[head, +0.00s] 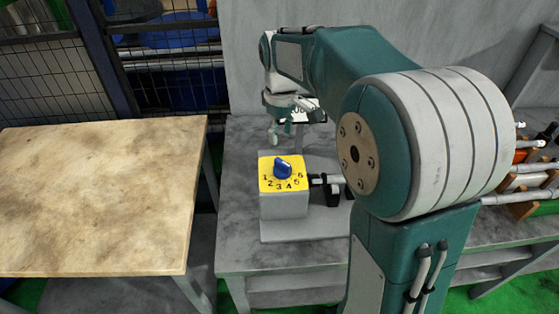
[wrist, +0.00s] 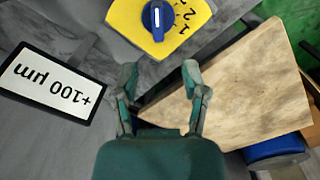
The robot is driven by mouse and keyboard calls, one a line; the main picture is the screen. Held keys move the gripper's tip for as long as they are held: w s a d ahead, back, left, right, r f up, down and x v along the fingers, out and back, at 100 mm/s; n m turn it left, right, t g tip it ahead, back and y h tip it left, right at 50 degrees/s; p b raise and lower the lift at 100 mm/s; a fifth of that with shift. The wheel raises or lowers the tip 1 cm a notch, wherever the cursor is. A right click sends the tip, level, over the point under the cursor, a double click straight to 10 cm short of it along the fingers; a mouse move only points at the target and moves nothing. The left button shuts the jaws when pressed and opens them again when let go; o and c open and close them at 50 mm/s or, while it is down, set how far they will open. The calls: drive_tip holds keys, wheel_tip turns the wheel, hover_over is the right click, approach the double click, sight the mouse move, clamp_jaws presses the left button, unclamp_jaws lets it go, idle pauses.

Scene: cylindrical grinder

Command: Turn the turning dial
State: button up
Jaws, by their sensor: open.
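The turning dial (head: 283,167) is a blue knob with a white pointer line on a yellow plate (head: 267,183) numbered from 1 to 6. The plate tops a grey block on the grey bench. In the wrist view the dial (wrist: 156,16) is at the top, beyond my fingertips, with part of the yellow plate cut off by the frame edge. My gripper (wrist: 161,75) is open and empty, its two fingers spread apart, not touching the dial. In the head view my gripper (head: 287,130) is behind and above the dial, pointing down.
A sign reading "+100 µm" (wrist: 47,84) stands beside the dial block. A black and metal fitting (head: 330,183) projects right of the block. A wooden-topped table (head: 100,195) is at left. A rack of tools (head: 530,180) lies at right. A grey wall (head: 245,60) rises behind the bench.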

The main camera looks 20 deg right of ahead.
sight(282, 162)
wheel_tip(282, 162, down, 10)
drive_tip(key=shift+d+f, duration=0.15)
idle(0.3)
drive_tip(key=shift+d, duration=0.1)
clamp_jaws()
